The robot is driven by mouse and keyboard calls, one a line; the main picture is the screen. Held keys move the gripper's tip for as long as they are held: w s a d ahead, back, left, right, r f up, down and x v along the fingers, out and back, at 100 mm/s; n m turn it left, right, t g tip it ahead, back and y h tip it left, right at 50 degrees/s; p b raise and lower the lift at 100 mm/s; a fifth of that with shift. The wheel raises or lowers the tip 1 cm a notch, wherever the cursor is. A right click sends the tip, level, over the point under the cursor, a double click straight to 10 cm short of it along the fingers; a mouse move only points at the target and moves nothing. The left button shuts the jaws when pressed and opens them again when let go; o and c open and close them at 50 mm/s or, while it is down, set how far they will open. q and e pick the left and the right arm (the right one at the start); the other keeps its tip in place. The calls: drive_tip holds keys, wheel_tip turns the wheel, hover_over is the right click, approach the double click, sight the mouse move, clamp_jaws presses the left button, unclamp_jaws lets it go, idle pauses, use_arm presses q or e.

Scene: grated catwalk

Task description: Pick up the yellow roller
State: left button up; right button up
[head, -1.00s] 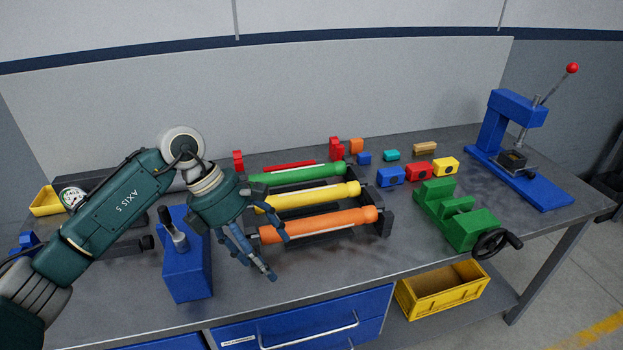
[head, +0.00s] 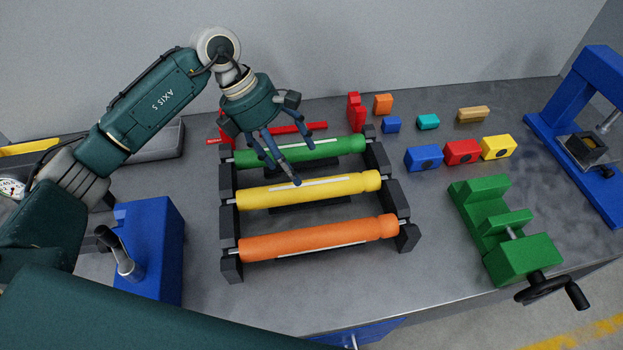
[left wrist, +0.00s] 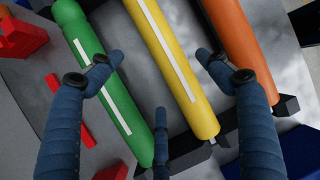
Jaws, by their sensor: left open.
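The yellow roller (head: 300,192) lies in a black rack (head: 233,265), between the green roller (head: 335,148) behind it and the orange roller (head: 320,237) in front. Each roller has a pale stripe along it. My left gripper (head: 285,160) is open and empty, above the green and yellow rollers in the head view. In the left wrist view, the yellow roller (left wrist: 175,60) runs between my spread blue fingers (left wrist: 160,105), with the green roller (left wrist: 100,75) to its left and the orange roller (left wrist: 242,45) to its right. My right gripper is not in view.
A blue block with a metal tube (head: 150,250) stands left of the rack. A green vise (head: 505,230) and several small coloured blocks (head: 462,152) are to the right. A blue press (head: 590,120) stands far right. Bare bench lies in front of the rack.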

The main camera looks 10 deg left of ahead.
sight(306, 182)
use_arm(q)
drive_tip(key=shift+s+d+f, duration=0.2)
drive_tip(key=shift+d+f, duration=0.05)
drive_tip(key=shift+f, duration=0.25)
drive_tip(key=shift+s+d+f, duration=0.15)
drive_tip(key=shift+d+f, duration=0.1)
drive_tip(key=shift+f, duration=0.2)
drive_tip(key=shift+w+d+f+p, duration=0.1)
drive_tip(key=shift+f+p, duration=0.15)
drive_tip(key=shift+p, duration=0.1)
drive_tip(key=p+x, duration=0.2)
drive_tip(key=x, duration=0.2)
drive_tip(key=shift+d+f+p, duration=0.1)
drive_tip(key=shift+f+p, duration=0.05)
drive_tip(key=shift+p, duration=0.15)
drive_tip(key=shift+d+f, duration=0.2)
drive_tip(key=shift+f, duration=0.25)
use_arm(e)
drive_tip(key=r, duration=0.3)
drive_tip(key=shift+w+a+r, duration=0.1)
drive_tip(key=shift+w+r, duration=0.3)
use_arm(q)
drive_tip(key=c, duration=1.7)
drive_tip(key=shift+w, duration=0.1)
drive_tip(key=shift+c, duration=0.5)
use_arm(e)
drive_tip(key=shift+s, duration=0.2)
use_arm(q)
drive_tip(key=shift+r, duration=0.15)
